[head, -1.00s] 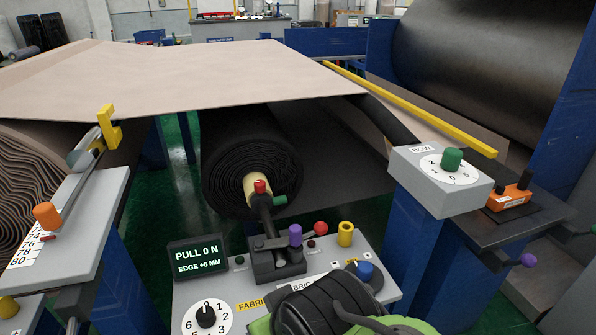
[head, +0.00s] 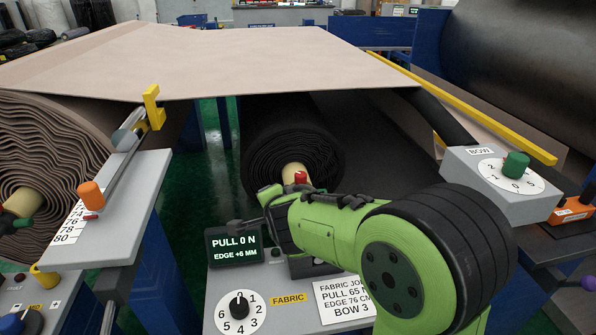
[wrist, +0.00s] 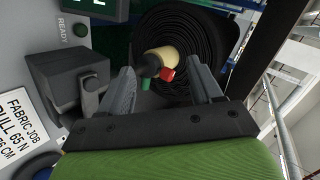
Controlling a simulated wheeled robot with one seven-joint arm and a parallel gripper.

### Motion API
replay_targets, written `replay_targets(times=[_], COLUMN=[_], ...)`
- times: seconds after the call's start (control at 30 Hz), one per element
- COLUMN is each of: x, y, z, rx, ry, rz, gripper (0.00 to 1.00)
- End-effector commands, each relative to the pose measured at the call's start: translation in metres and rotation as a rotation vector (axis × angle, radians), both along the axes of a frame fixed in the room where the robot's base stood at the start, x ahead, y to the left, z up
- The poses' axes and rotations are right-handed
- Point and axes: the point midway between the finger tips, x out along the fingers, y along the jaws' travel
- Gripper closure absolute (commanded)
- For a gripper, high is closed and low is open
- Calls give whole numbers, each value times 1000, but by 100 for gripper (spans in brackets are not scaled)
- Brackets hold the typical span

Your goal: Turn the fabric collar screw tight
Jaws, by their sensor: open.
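The black fabric roll (head: 290,140) hangs under the pale sheet, with its cream core (head: 294,174) facing me. A small red knob (head: 301,177) shows at the core end. In the wrist view the core (wrist: 161,60) carries a dark collar with the red knob (wrist: 167,75) and a green knob (wrist: 146,84); which of them is the collar screw I cannot tell. My gripper (wrist: 163,78) is open and empty, with one finger on each side of these knobs in the picture. Contact is not visible. In the head view my green arm hides part of the core end and the bracket.
A display (head: 234,246) reads PULL 0 N, EDGE +6 MM. A black dial (head: 239,305) and a job card (head: 345,301) are on the front panel. A grey block (wrist: 68,78) lies close beside my gripper. A BOW box (head: 500,182) stands at right.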

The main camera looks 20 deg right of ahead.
Motion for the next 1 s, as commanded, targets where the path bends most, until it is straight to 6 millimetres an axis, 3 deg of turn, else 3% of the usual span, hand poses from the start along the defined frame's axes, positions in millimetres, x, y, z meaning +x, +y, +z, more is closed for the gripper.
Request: replay_targets(times=[0.03,0.1,0.2,0.33,0.5,0.6,0.73,1.0], x=[23,52,88,120,134,134,142,188], y=[-3,-7,-20,-53,-106,-121,-127,-142], z=[-15,-26,-41,-57,-71,-73,-75,-76], rx=[131,345,678,1135,1591,1704,1728,1727], ry=[-46,-140,-277,-475,-713,-784,-804,-798], rz=[-66,-166,-313,-507,-681,-715,-721,-718], gripper=[36,36,36,36,36,36,36,36])
